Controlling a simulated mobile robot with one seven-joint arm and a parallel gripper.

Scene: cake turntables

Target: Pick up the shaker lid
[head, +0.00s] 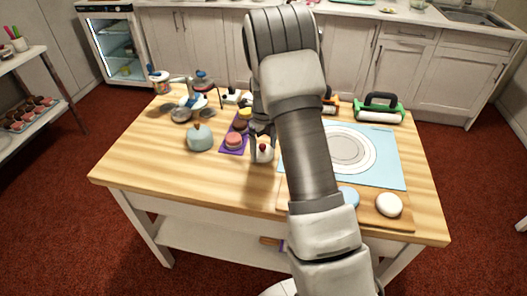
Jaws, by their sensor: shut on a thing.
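My gripper (262,139) points down over the middle of the wooden table, partly hidden by my own arm. It is shut on a small, rounded white thing with a dark red top (264,154), which I take to be the shaker lid. This thing is just right of the purple tray's near end. I cannot tell whether it touches the table or is raised.
A purple tray (228,150) with round cakes lies left of my gripper. A grey-blue domed pot (200,138) stands farther left. A light blue mat (389,158), a green-handled roller (379,108) and a white round piece (389,204) are at right. The table's front left is clear.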

